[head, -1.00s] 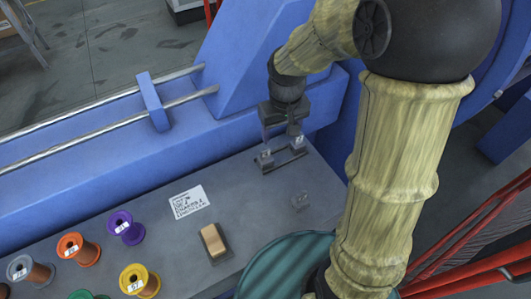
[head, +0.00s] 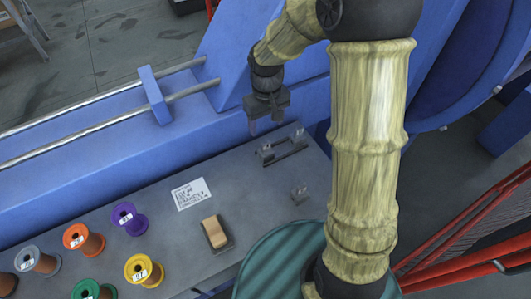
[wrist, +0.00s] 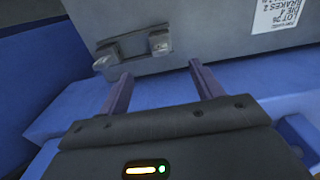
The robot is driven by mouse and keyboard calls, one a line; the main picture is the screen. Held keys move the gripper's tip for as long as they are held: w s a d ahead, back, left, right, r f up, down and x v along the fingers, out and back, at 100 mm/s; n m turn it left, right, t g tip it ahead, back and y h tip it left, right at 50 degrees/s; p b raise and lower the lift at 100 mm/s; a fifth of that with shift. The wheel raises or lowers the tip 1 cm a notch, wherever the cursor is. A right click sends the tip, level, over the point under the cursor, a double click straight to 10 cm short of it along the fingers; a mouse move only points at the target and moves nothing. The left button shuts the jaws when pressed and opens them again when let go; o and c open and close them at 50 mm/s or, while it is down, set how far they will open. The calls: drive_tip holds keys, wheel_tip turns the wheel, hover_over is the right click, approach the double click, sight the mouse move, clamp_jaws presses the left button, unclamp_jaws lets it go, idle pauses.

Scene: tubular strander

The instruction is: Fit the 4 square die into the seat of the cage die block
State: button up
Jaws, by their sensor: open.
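My gripper (head: 266,124) is open, with nothing between its fingers, left of and behind a dark rail-like holder (head: 283,151) on the grey table. Two small grey metal pieces, a left one (head: 265,149) and a right one (head: 297,134), stand at the holder's ends. In the wrist view my open fingertips (wrist: 160,72) point toward the holder (wrist: 131,42) and its pieces, apart from them. A separate small grey piece (head: 299,193) sits nearer on the table. I cannot tell which piece is the 4 square die or the die block; their markings are unreadable.
Several coloured spools, including a purple one (head: 126,218), stand at the table's left. A printed label (head: 191,194) and a tan-topped block (head: 215,232) lie mid-table. The blue machine (head: 110,135) with metal rods runs behind. A teal ribbed round surface (head: 285,262) is in front.

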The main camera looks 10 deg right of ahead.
sight(266, 142)
wheel_tip(266, 142, down, 6)
drive_tip(key=shift+f+b, duration=0.2)
drive_tip(key=shift+b, duration=0.15)
wheel_tip(266, 142, down, 5)
drive_tip(key=shift+w+f+b, duration=0.1)
drive_tip(key=shift+b, duration=0.3)
drive_tip(key=shift+c, duration=0.4)
drive_tip(key=shift+a, duration=0.1)
clamp_jaws()
